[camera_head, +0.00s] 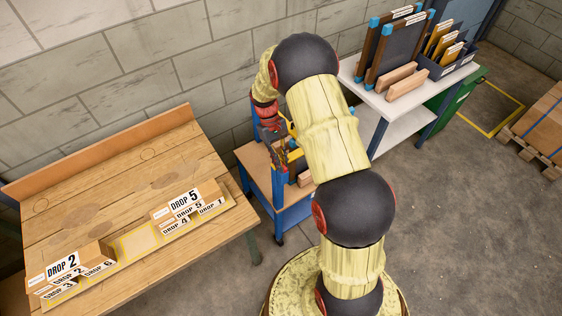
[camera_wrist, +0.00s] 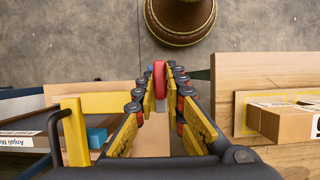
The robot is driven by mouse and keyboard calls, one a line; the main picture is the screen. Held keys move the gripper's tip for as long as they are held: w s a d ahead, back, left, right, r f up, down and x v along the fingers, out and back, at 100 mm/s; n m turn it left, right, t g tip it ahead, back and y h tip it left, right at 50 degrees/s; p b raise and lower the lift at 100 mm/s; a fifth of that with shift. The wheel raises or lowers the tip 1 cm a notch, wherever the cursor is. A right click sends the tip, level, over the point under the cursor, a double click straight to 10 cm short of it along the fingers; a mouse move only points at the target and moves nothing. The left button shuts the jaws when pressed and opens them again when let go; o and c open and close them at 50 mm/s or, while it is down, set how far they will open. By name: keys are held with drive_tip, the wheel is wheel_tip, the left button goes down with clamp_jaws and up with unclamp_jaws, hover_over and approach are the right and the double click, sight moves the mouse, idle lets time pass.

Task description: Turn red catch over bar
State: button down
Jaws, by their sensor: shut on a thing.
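In the wrist view, the red catch (camera_wrist: 159,78) stands upright between my fingertips. My gripper (camera_wrist: 160,88) is shut on it, with a black-and-yellow finger at either side. A yellow bar-like frame (camera_wrist: 98,103) is to the left of my fingers, apart from the red catch. In the head view, my gripper (camera_head: 279,150) is at the small blue-framed stand (camera_head: 284,216) by the wall. My arm covers part of the stand there, and I cannot make out the catch. Whether the catch is over a bar cannot be told.
A wooden workbench (camera_head: 95,181) with labelled cartons (camera_head: 187,196) is at the left. A grey shelf table (camera_head: 414,100) with frames and a file bin (camera_head: 447,63) is at the right. A pallet (camera_head: 543,130) lies farther right. The floor at lower right is clear.

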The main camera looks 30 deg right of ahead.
idle(0.4)
drive_tip(key=c, duration=1.8)
unclamp_jaws()
drive_tip(key=shift+c, duration=0.2)
drive_tip(key=v, duration=1.2)
drive_tip(key=shift+d, duration=0.1)
